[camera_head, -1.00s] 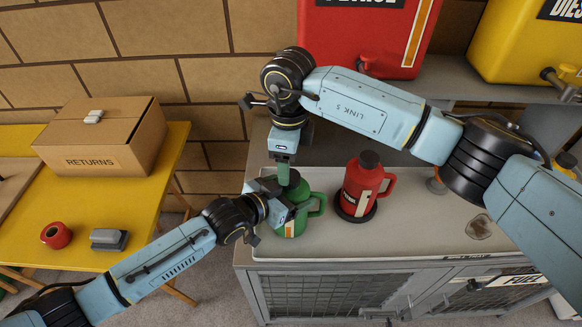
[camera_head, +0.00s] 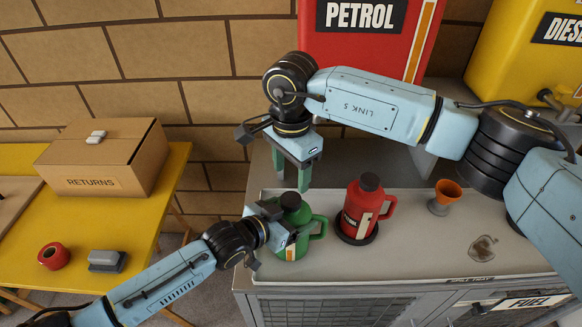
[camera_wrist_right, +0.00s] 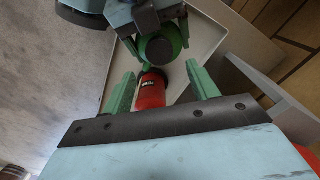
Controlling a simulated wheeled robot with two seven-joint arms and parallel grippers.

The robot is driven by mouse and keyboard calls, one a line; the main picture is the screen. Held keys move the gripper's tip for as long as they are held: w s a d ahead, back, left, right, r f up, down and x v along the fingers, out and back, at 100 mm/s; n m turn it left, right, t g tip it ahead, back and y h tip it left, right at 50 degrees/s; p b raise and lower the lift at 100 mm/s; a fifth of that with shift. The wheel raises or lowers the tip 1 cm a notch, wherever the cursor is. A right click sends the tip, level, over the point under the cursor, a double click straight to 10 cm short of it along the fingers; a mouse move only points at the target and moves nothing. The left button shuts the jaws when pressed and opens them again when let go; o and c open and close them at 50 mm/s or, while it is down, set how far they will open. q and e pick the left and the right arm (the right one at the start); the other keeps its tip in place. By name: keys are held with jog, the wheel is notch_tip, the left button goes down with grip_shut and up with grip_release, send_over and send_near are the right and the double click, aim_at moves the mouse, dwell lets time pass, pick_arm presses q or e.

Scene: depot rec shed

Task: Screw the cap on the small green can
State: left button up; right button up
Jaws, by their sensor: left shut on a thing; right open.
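The small green can (camera_head: 303,240) stands at the front left of the grey bench top, its handle to the right. A dark cap (camera_head: 290,200) sits on its neck; whether it is screwed tight I cannot tell. My left gripper (camera_head: 282,228) is shut on the can from the left side and hides part of it. My right gripper (camera_head: 292,180) is open and empty, fingers pointing down just above the cap. In the right wrist view the round dark cap (camera_wrist_right: 157,50) shows beyond the open fingers, apart from them.
A red can (camera_head: 358,212) with a dark cap stands on a black ring just right of the green can. An orange funnel (camera_head: 445,194) is further right. Red and yellow tanks (camera_head: 370,40) stand behind. A yellow table (camera_head: 140,215) with a cardboard box (camera_head: 105,165) is at left.

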aim_at(291, 198)
jog(key=shift+r+n, duration=0.2)
jog(key=shift+n, duration=0.4)
jog(key=shift+f, duration=4)
jog(key=c, duration=1)
jog(key=m, duration=0.4)
jog(key=shift+m, duration=0.3)
jog(key=m, duration=0.5)
